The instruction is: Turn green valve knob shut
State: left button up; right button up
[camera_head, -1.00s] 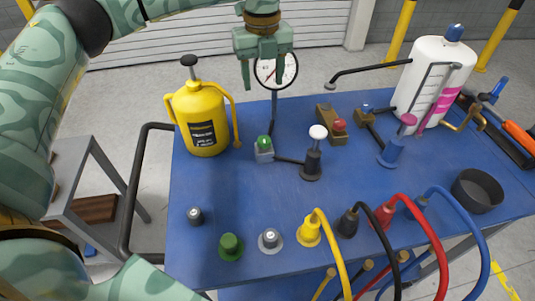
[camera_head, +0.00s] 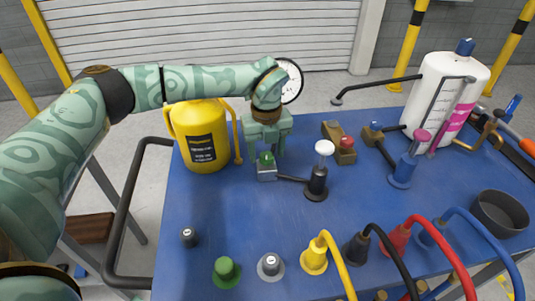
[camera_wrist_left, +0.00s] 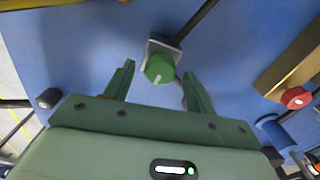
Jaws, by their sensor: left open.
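The green valve knob (camera_head: 266,159) sits on a small grey block on the blue bench, with a black rod running right from it. In the left wrist view the knob (camera_wrist_left: 159,69) has a short white mark pointing roughly towards my palm. My left gripper (camera_head: 265,150) is open just above and around the knob, pointing down. In the wrist view its fingertips (camera_wrist_left: 158,73) lie on either side of the knob, with a visible gap on each side. I cannot tell whether they are low enough to flank it. My right gripper is not in view.
A yellow canister (camera_head: 203,145) stands close left of my gripper. A gauge (camera_head: 290,82) stands behind.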

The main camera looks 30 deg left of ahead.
pick_arm(q)
jog(key=shift+f, duration=0.3)
jog(key=c, duration=1)
jog(key=shift+o, duration=0.2)
